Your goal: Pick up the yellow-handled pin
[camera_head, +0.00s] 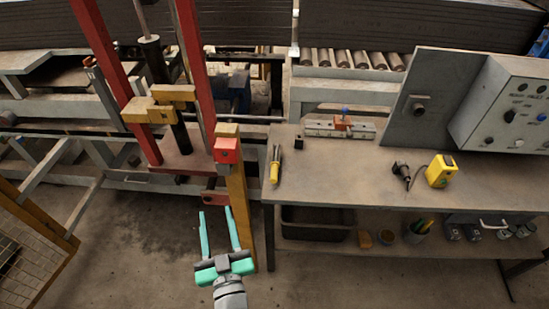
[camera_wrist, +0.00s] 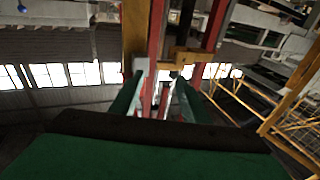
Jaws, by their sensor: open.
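A slim yellow-handled object (camera_head: 274,166), which looks like the pin, lies near the left end of the grey workbench (camera_head: 330,175) in the head view. Its yellow part is toward the front, with a darker end toward the back. My gripper (camera_head: 214,210) is open and empty, left of the bench and to the front left of the pin. Its two long teal fingers point away from me, close to a yellow post. In the wrist view my gripper (camera_wrist: 158,88) also shows its spread fingers. The pin cannot be made out there.
A red frame with a yellow post (camera_head: 236,200) stands left of the bench, near my fingers. A small dark block (camera_head: 300,142), a red-and-grey fixture (camera_head: 342,125), a dark tool (camera_head: 402,172) and a yellow box (camera_head: 440,171) are on the bench. A control box (camera_head: 505,110) stands at right.

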